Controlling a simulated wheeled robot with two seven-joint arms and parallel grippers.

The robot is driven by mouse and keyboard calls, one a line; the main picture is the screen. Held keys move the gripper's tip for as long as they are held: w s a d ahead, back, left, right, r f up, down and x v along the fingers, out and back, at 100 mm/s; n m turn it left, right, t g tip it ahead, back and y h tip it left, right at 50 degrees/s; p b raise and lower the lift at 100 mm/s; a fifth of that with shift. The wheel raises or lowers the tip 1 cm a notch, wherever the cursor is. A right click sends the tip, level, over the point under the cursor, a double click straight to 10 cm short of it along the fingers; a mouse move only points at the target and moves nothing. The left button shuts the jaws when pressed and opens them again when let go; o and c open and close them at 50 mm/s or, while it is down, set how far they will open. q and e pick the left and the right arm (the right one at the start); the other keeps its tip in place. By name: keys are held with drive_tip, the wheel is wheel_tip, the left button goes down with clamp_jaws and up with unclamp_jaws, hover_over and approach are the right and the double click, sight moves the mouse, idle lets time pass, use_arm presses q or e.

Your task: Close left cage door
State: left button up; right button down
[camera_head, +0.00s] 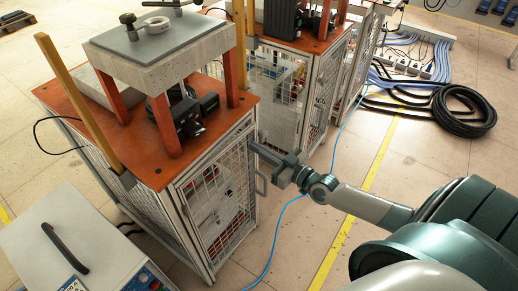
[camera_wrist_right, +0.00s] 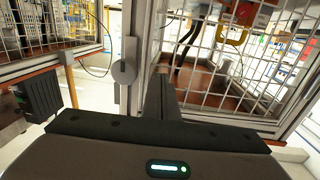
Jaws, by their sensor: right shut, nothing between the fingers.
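The left cage (camera_head: 185,215) has an orange top and a light metal frame. Its mesh door (camera_head: 222,205) is on the front side and looks flush or nearly flush with the frame; a small gap cannot be ruled out. A grey handle (camera_head: 261,181) sticks out at the door's right edge. My right gripper (camera_head: 262,150) is shut and empty, at the cage's upper right corner, just above the handle. In the right wrist view its dark fingers (camera_wrist_right: 162,97) point at a frame post beside a mesh panel (camera_wrist_right: 238,50); contact cannot be told. My left gripper is out of view.
A second cage (camera_head: 283,90) stands behind to the right, with a gap between. A white control box (camera_head: 75,245) is at front left. A blue cable (camera_head: 277,228) crosses the floor. A black hose coil (camera_head: 463,111) lies at right. The floor right of the cage is mostly free.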

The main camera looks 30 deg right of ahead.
drive_tip(key=shift+w, duration=0.15)
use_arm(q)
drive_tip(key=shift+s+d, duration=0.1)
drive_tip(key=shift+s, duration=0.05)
use_arm(e)
drive_tip(key=x, duration=0.2)
drive_tip(key=shift+w+r, duration=0.2)
drive_tip(key=shift+w, duration=0.1)
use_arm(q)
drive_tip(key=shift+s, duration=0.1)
use_arm(e)
drive_tip(key=shift+r, duration=0.15)
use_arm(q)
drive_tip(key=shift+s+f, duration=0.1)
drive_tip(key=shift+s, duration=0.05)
